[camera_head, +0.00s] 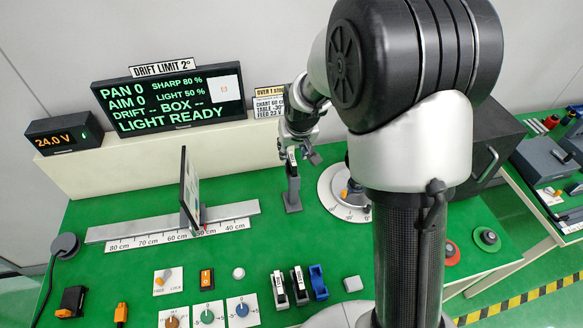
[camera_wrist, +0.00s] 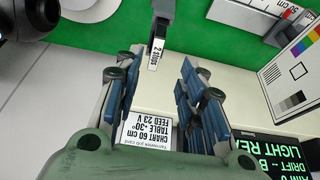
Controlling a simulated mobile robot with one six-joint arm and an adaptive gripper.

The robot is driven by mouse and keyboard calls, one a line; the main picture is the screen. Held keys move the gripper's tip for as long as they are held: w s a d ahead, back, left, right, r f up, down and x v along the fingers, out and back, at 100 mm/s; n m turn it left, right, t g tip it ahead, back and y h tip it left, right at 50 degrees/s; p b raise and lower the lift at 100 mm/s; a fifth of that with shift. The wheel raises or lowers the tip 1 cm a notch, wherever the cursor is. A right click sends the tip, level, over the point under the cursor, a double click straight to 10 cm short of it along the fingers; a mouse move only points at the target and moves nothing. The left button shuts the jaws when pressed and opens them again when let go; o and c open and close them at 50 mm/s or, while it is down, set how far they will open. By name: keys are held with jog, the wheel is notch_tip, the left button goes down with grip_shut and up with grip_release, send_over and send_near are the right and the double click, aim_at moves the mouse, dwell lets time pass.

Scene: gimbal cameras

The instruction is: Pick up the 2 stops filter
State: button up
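The 2 stops filter (camera_wrist: 155,50) shows in the wrist view as a narrow grey piece with a white label reading "2 stops". It lies just past my fingertips and between their lines. In the head view, a white label sits atop a slim grey upright piece (camera_head: 292,188) on the green table, which seems to be the same filter. My gripper (camera_head: 299,148) is right above it, pointing down. In the wrist view my gripper (camera_wrist: 157,72) has its blue-padded fingers apart, with nothing between them. Whether a fingertip touches the label cannot be told.
A round dial plate (camera_head: 335,198) stands close right of the upright piece. A ruler rail (camera_head: 130,233) with a chart panel (camera_head: 187,190) is to the left. Several small labelled pieces (camera_head: 298,287) stand at the front. A cream ledge (camera_head: 110,172) with a display (camera_head: 170,100) runs behind.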

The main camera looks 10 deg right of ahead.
aim_at(292, 158)
jog(key=x, duration=0.3)
jog(key=shift+w+f, duration=0.2)
jog(key=shift+f, duration=0.1)
jog(key=shift+w+d+b+x, duration=0.15)
jog(key=shift+b+x, duration=0.25)
jog(key=shift+x, duration=0.95)
jog(key=shift+w+d+b+x, duration=0.1)
jog(key=shift+b+x, duration=0.3)
jog(key=shift+x, duration=0.95)
jog(key=shift+r, duration=0.15)
grip_shut()
